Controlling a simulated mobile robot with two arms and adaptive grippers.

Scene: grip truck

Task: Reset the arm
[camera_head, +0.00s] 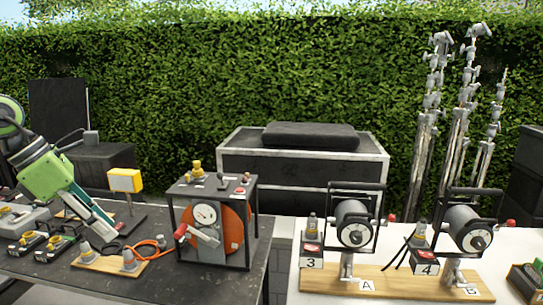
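My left arm, green with a silver end, comes in from the left over the dark table (190,283). My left gripper (104,232) points down and to the right, above the left part of that table. It appears just behind or above a small wooden board (108,265) with grey knobs. The fingers are small and blend with things behind them, so I cannot tell whether they are open or shut. I see nothing clearly held. My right arm and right gripper do not show.
A framed unit with an orange drum (235,230) stands right of the gripper. A yellow box lamp (125,180) stands behind. A white table (400,235) at right holds two lamps labelled A (352,220) and B (465,226). The dark table's front is clear.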

